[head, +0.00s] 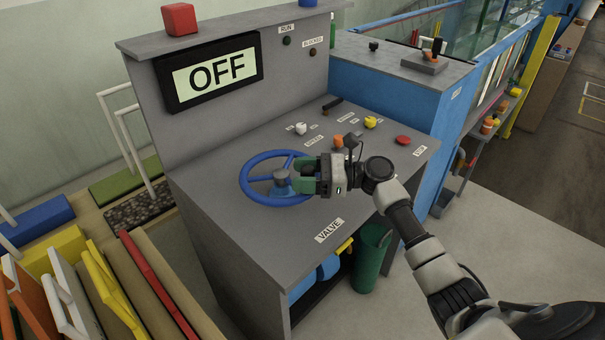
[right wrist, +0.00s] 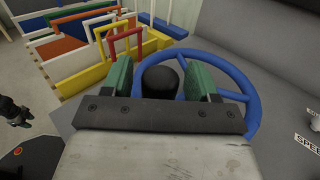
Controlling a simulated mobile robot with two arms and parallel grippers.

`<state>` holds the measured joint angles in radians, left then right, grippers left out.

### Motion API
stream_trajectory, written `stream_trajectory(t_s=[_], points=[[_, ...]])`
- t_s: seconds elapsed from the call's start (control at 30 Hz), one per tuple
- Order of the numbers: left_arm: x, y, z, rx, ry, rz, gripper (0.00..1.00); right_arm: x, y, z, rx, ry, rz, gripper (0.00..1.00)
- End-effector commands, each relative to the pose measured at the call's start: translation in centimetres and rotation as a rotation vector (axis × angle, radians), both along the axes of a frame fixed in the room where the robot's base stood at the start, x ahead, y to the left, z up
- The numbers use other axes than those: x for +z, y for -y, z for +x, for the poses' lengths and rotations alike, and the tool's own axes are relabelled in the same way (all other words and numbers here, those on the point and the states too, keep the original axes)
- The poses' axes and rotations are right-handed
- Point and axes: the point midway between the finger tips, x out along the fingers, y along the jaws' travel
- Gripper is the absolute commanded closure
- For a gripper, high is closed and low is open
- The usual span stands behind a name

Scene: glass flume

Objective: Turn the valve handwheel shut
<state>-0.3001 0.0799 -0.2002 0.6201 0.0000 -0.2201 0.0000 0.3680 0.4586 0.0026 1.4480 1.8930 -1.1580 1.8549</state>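The blue valve handwheel (head: 247,190) lies flat on the grey console top, above the VALVE label (head: 329,230). It also shows in the right wrist view (right wrist: 253,105), with spokes and a dark round hub (right wrist: 160,82). My right gripper (head: 304,175) is over the wheel's right side. In the right wrist view its green fingers (right wrist: 158,80) stand wide apart, with the hub showing between them. Whether they touch the wheel is unclear.
A screen (head: 212,72) on the console's back panel reads OFF. White (head: 300,128), orange (head: 338,141) and yellow (head: 370,122) knobs and a red button (head: 403,140) sit behind and right of the wheel. Coloured panels (head: 75,275) stand at the left.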

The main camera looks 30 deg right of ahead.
Motion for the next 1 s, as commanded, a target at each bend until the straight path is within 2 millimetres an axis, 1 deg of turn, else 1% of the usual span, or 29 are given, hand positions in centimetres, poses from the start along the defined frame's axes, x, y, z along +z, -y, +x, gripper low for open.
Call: stream_trajectory(t_s=[0.17, 0.27, 0.37, 0.6, 0.7, 0.83, 1.0], points=[[0.0, 0.0, 0.0, 0.0, 0.0, 0.0, 0.57, 0.0, 0.1, -0.1, 0.001, 0.0, 0.001, 0.41], [-0.3, 0.0, 0.0, 0.0, 0.0, 0.0, 0.57, -0.1, 0.8, -0.4, 0.001, 0.0, 0.0, 0.41], [-0.7, 0.0, 0.0, 0.0, 0.0, 0.0, 0.57, -0.2, 2.2, -1.2, -0.001, 0.0, -0.001, 0.41], [-1.8, 0.0, 0.0, 0.0, 0.0, 0.0, 0.57, -0.3, 6.6, -3.5, -0.003, -0.001, -0.002, 0.41], [-2.1, 0.0, 0.0, 0.0, 0.0, 0.0, 0.57, -0.2, 8.1, -4.2, -0.003, 0.0, -0.001, 0.41], [-2.3, 0.0, 0.0, 0.0, 0.0, 0.0, 0.57, -0.1, 9.2, -4.9, -0.001, 0.0, 0.0, 0.41], [-2.3, 0.0, 0.0, 0.0, 0.0, 0.0, 0.57, 0.0, 9.7, -5.1, -0.001, 0.0, 0.001, 0.41]])
